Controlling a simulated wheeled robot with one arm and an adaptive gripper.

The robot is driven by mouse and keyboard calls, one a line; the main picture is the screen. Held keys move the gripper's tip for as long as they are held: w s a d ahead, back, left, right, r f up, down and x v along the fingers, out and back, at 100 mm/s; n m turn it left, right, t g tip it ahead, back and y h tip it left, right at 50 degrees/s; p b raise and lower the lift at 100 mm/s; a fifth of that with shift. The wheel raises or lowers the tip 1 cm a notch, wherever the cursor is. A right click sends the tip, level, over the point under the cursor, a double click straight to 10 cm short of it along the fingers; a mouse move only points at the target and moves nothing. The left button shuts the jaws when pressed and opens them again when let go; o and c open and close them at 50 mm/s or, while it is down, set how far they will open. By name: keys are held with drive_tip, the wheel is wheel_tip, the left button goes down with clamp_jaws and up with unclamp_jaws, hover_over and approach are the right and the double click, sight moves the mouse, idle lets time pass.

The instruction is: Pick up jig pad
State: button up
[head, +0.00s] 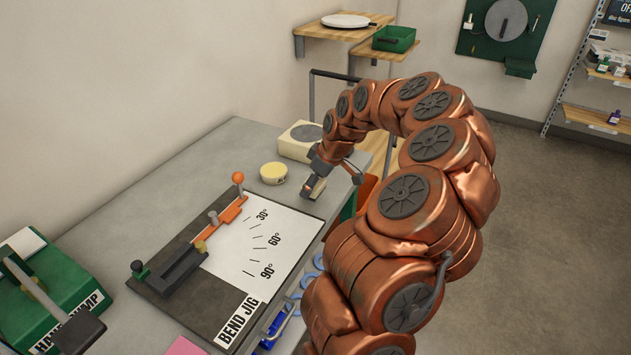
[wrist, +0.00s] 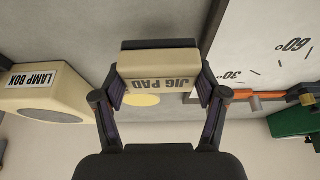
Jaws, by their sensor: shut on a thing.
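The jig pad (wrist: 158,68) is a cream block with a dark backing and the printed words JIG PAD, upside down in the wrist view. My gripper (wrist: 160,92) is shut on it, with one finger against each end. In the head view my gripper (head: 314,185) is over the grey cart top near its right edge, with the pad (head: 317,190) small and partly hidden between the fingers. I cannot tell whether the pad touches the surface.
The bend jig board (head: 225,262) lies left and front of my gripper. A round cream tin (head: 273,173) and the lamp box (head: 297,145) stand close by. The green hand pump (head: 45,290) is at the far left. The cart's right edge (head: 340,215) is close.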

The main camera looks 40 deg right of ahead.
drive_tip(key=s+a+b, duration=0.1)
drive_tip(key=s+a, duration=0.1)
drive_tip(key=a, duration=0.1)
drive_tip(key=s+a+b, duration=0.1)
drive_tip(key=s+a, duration=0.1)
drive_tip(key=a, duration=0.1)
drive_tip(key=s+a+r+b, duration=0.1)
drive_tip(key=s+a, duration=0.1)
drive_tip(key=a, duration=0.1)
drive_tip(key=shift+a, duration=0.25)
drive_tip(key=o, duration=0.5)
drive_tip(key=c, duration=0.4)
